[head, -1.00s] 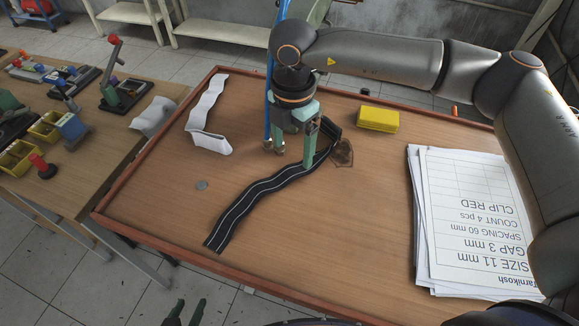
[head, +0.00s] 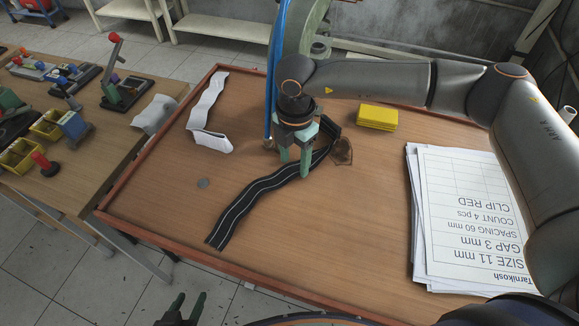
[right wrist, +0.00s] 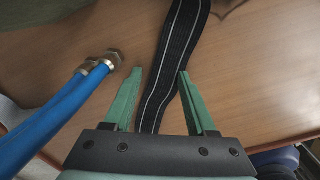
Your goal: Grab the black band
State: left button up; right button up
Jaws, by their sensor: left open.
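The black band (head: 248,204) with light lengthwise stripes lies in a wavy line on the table, its far end standing in a loop near the brown patch. My right gripper (head: 294,168) is over the band's far part, pointing down. In the right wrist view its fingers (right wrist: 160,73) are apart, with the band (right wrist: 174,60) running between them in the picture. I cannot tell whether they touch it. My left gripper (head: 184,300) is open and empty at the bottom edge, apart from the band.
A yellow block (head: 376,117) and a paper stack (head: 465,215) are at right. A blue hose (right wrist: 62,115) runs beside my right gripper.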

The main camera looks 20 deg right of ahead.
grip_shut()
jog(key=shift+r, duration=0.1)
dwell(0.3)
